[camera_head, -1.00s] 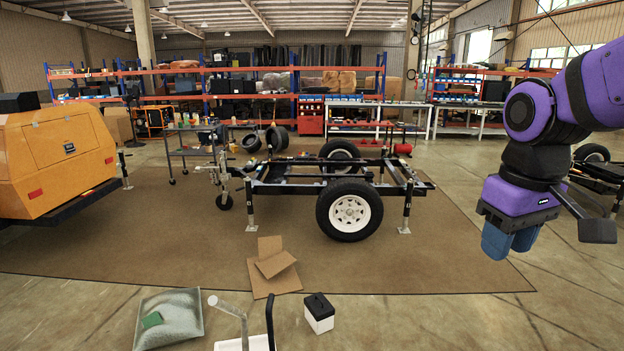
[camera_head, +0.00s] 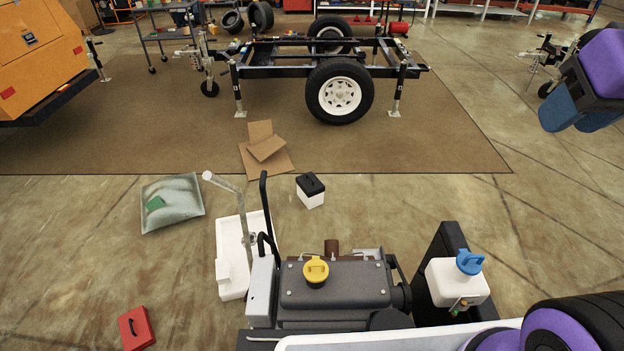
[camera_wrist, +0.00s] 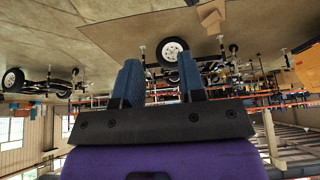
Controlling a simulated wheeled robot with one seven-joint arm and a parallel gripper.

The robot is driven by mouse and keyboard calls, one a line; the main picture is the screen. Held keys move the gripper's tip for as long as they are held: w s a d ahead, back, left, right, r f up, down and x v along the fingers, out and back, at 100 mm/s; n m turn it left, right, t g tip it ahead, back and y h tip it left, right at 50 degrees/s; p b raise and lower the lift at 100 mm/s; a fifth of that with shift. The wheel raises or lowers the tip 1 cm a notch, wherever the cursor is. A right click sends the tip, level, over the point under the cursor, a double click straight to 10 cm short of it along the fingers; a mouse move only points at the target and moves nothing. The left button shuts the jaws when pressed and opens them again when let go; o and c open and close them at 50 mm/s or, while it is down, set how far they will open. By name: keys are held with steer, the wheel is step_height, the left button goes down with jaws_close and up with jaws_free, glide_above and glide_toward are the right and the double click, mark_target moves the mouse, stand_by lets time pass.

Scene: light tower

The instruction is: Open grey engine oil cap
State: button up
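A dark grey engine (camera_head: 340,287) stands at the bottom middle of the head view. A yellow cap (camera_head: 316,269) sits on its top cover. I cannot make out a grey cap on it. A white tank (camera_head: 452,288) with a blue cap (camera_head: 469,261) stands to the right of the engine. My gripper (camera_head: 574,112) is at the upper right of the head view, well away from the engine. In the wrist view its two blue fingers (camera_wrist: 158,84) stand apart with nothing between them, so it is open and empty.
A white tray (camera_head: 230,270) with a grey pipe handle stands left of the engine. A wheeled trailer frame (camera_head: 300,68) stands behind.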

steer(key=w+a+f+n+g, duration=0.1)
steer(key=w+a+f+n, duration=0.15)
steer(key=w, duration=0.35)
steer(key=w+a+f+n+g, duration=0.1)
steer(key=w+a+f+n, duration=0.15)
steer(key=w, duration=0.25)
steer(key=n+g, duration=0.6)
steer(key=n, duration=0.7)
glide_above(316, 260)
steer(key=s, duration=0.1)
steer(key=w+f+x, duration=0.1)
steer(key=w+x, duration=0.2)
steer(key=x, duration=1)
steer(key=w+x, duration=0.3)
steer(key=x, duration=1.1)
steer(key=w+f+x, duration=0.1)
steer(key=w+x, duration=0.2)
steer(key=x, duration=2)
steer(key=shift+f, duration=0.2)
jaws_close()
